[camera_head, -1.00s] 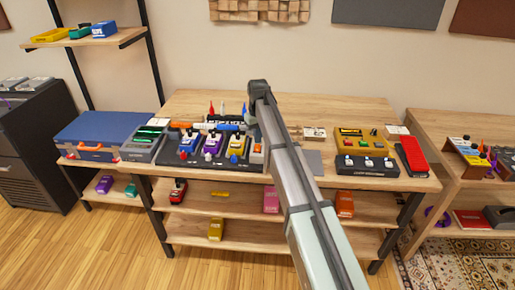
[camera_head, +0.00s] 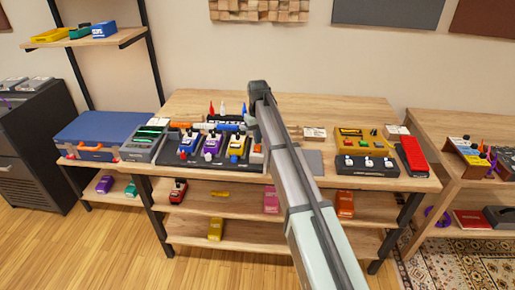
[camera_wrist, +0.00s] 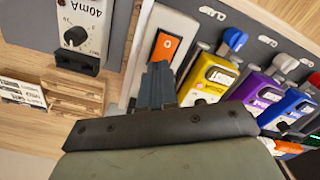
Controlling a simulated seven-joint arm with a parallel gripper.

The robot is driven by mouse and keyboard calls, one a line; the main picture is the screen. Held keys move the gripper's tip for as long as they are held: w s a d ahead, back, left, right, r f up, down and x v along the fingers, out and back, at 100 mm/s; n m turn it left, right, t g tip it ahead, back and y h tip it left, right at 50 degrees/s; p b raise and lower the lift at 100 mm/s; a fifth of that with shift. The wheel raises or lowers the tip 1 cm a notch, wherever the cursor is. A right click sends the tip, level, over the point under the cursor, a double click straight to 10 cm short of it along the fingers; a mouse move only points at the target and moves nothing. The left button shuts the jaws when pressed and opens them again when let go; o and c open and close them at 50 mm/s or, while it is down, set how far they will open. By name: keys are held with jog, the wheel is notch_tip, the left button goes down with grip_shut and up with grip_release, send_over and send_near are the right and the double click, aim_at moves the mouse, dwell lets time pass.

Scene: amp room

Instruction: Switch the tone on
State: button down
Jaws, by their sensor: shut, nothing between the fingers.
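In the wrist view an orange rocker-like switch (camera_wrist: 165,47) sits in a pale housing (camera_wrist: 178,24) at the end of the pedal row. I cannot read a tone label on it. My gripper (camera_wrist: 156,82) is shut and empty, its fingertips just below the orange switch in the picture. I cannot tell whether they touch it. In the head view the orange switch (camera_head: 257,149) shows small beside the yellow pedal (camera_head: 237,146). My arm partly covers that area, and the fingertips are hard to make out there.
Purple (camera_wrist: 259,94) and blue (camera_wrist: 291,108) pedals stand beyond the yellow one on the dark board. A box with a black knob marked 40mA (camera_wrist: 86,22) stands at upper left. In the head view a yellow unit (camera_head: 362,139) and a red block (camera_head: 412,156) are at right.

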jog(key=shift+f, duration=0.8)
dwell(0.4)
jog(key=shift+r, duration=3.55)
